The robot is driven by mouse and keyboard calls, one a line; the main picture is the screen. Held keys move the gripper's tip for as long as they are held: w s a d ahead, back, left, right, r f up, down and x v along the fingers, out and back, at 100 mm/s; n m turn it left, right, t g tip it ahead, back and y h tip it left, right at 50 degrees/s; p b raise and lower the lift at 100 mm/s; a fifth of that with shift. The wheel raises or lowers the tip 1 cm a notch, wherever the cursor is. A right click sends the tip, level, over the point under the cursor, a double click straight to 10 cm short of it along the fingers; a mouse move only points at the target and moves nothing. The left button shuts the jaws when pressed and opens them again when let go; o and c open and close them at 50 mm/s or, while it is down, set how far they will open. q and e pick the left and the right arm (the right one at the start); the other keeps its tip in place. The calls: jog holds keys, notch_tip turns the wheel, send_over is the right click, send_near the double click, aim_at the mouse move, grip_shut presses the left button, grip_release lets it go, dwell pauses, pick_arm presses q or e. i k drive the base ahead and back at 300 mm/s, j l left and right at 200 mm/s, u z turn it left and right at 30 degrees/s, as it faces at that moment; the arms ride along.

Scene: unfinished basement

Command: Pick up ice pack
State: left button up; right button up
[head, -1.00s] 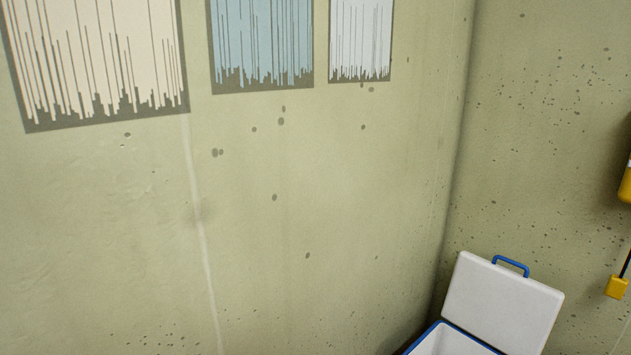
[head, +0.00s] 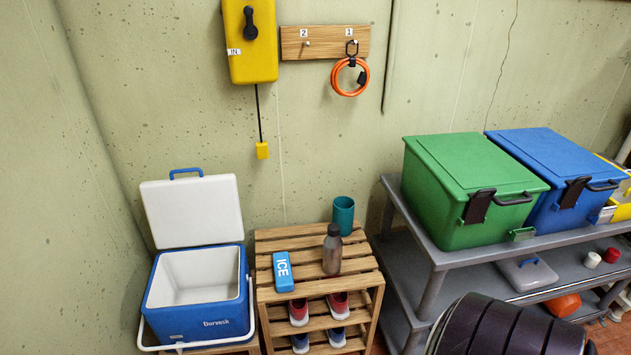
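The ice pack (head: 283,272) is a small blue block with white "ICE" lettering. It lies flat on the left part of the top of a slatted wooden rack (head: 290,242). An open blue and white cooler (head: 200,321) stands just left of the rack, with its white lid (head: 192,209) raised against the wall. The visible inside of the cooler looks empty. Neither of my grippers shows in the head view.
A grey bottle (head: 332,250) and a teal cup (head: 343,215) stand on the rack, right of the ice pack. Shoes (head: 339,305) sit on lower shelves. A grey shelf (head: 447,258) at right carries a green bin (head: 465,190) and a blue bin (head: 560,180). A dark ribbed cylindrical shape fills the lower right.

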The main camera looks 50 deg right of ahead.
aim_at(283, 270)
jog(key=z, duration=1.25)
